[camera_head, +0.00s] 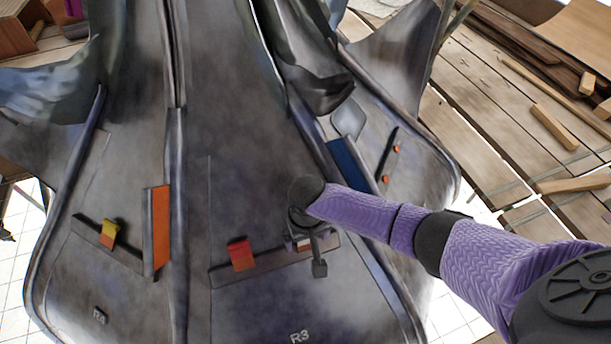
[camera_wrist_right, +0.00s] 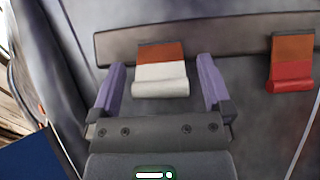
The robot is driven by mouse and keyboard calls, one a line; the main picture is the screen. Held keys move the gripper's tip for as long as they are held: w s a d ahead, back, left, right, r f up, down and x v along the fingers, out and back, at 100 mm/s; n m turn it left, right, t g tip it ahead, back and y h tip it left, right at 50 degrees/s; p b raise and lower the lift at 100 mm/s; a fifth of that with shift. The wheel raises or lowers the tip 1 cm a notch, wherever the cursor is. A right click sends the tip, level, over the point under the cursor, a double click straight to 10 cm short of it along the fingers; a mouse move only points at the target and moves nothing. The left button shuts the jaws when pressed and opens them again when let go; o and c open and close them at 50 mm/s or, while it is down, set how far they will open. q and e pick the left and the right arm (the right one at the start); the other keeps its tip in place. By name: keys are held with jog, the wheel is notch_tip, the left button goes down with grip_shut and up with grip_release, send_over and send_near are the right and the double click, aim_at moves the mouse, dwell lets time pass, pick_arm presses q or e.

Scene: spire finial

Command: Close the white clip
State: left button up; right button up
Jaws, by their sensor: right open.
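The white clip (camera_wrist_right: 161,80) has a white lower flap and a brown-orange upper part, and sits on a dark strip (camera_wrist_right: 220,37) on the grey panel. It also shows in the head view (camera_head: 303,244), mostly hidden by my right gripper (camera_head: 307,245). In the right wrist view my right gripper (camera_wrist_right: 163,86) is open. Its two purple fingers stand on either side of the white clip, with a gap on each side. I cannot tell whether the fingertips touch the panel. My left gripper is not in view.
A red clip (camera_head: 240,254) sits on the same strip, left of the white clip in the head view. Farther left are an orange plate (camera_head: 157,228) and a yellow clip (camera_head: 109,233). A blue plate (camera_head: 350,164) and raised ribs lie to the right.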

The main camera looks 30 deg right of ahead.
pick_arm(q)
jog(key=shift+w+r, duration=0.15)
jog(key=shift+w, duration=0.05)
pick_arm(e)
jog(key=shift+c, duration=0.3)
jog(key=c, duration=1.2)
jog(key=shift+w+d+f+g+b, duration=0.1)
jog(key=shift+w+f+g+b, duration=0.15)
jog(key=shift+w+g+b, duration=0.4)
jog(key=shift+s+g+y, duration=0.1)
jog(key=shift+g+y, duration=0.2)
jog(key=shift+g, duration=0.45)
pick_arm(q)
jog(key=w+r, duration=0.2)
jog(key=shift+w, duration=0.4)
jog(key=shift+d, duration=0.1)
pick_arm(e)
jog(key=o, duration=1.3)
jog(key=shift+c, duration=0.2)
jog(key=shift+r, duration=0.1)
